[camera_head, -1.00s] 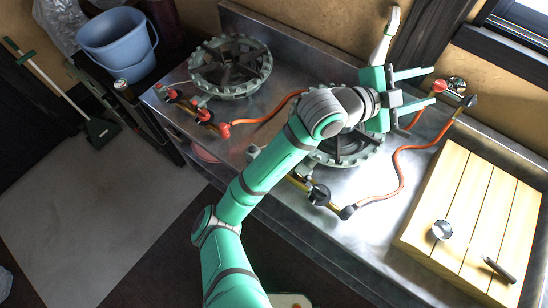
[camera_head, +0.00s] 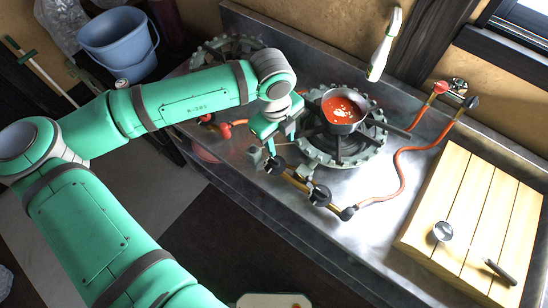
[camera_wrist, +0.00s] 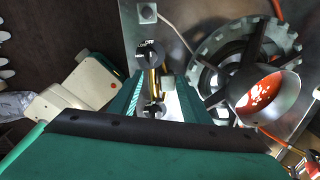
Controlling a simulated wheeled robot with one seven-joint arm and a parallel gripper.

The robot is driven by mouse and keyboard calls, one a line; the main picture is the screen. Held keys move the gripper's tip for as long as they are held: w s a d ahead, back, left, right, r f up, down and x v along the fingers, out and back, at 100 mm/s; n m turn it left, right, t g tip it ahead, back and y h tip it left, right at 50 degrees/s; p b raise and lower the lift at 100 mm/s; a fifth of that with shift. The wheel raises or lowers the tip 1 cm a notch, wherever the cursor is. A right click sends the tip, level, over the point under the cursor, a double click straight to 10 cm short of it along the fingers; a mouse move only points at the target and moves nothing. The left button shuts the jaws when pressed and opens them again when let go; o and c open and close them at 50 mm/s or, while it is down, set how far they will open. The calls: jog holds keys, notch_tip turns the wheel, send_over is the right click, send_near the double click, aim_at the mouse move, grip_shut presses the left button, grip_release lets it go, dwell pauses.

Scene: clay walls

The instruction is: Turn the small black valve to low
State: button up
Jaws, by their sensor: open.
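Two black valve knobs sit on the brass pipe (camera_head: 297,182) along the stove's front: one (camera_head: 275,165) close to my gripper and one (camera_head: 319,195) farther right. In the wrist view, one knob (camera_wrist: 148,53) marked OFF lies just beyond the fingertips, and the other (camera_wrist: 153,111) shows between the fingers. I cannot tell for sure which is the small valve. My gripper (camera_head: 279,143) is open and empty, pointing down beside the left knob. Its fingers (camera_wrist: 158,86) lie on either side of the pipe in the wrist view, with contact unclear.
A pot of red soup (camera_head: 343,108) stands on the round burner (camera_head: 345,153), close right of my gripper. An orange hose (camera_head: 401,165) curves right. A wooden board (camera_head: 455,205) lies at right, and a second burner is partly hidden behind my arm.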

aim_at(275, 160)
jog(key=shift+y, duration=0.3)
jog(key=f, duration=0.3)
jog(key=a+f, duration=0.1)
jog(key=f, duration=0.6)
jog(key=shift+a+f, duration=0.2)
jog(key=shift+f, duration=0.2)
jog(key=c, duration=1)
